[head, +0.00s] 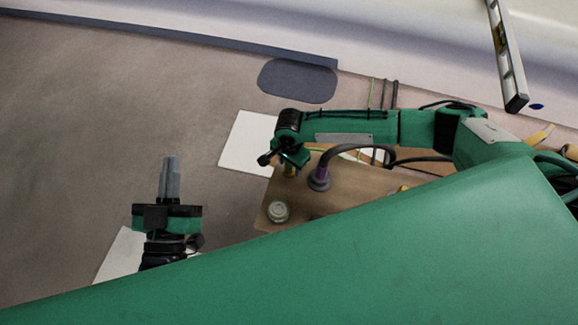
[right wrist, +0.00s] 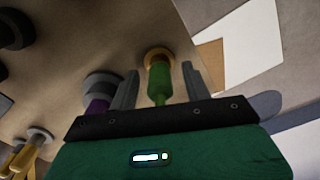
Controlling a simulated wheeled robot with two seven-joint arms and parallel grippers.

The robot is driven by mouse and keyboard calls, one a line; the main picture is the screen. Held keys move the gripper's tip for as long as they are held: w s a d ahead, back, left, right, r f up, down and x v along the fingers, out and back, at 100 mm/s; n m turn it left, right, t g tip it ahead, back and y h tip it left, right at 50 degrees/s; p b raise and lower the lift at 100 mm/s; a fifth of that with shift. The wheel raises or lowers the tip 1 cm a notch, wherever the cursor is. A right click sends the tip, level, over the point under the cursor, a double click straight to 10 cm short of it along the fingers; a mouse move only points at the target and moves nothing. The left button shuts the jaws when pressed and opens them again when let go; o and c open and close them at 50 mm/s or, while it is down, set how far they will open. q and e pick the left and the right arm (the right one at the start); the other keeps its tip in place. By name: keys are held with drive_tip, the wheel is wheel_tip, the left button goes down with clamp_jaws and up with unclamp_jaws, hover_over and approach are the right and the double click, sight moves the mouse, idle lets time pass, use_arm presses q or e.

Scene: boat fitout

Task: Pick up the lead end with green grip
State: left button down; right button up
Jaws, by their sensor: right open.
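The lead end with the green grip (right wrist: 160,80) stands in a brass-coloured ring on the brown board (head: 345,195). My right gripper (right wrist: 160,88) is open, with one finger on each side of the green grip. Gaps show between the grip and both fingers. In the head view, my right gripper (head: 289,166) is over the left part of the board and hides most of the grip. My left gripper (head: 170,178) is to the left of the board, with its fingers together and nothing seen between them.
A lead end with a purple grip (head: 319,175) stands close to the right of my right gripper, with a thick dark cable. A round pale fitting (head: 278,211) is on the board in front. Yellow lead ends (right wrist: 30,150) show in the wrist view. A spirit level (head: 508,60) lies far right.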

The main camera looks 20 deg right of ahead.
drive_tip(key=shift+c, duration=0.4)
drive_tip(key=c, duration=1)
drive_tip(key=shift+r, duration=0.1)
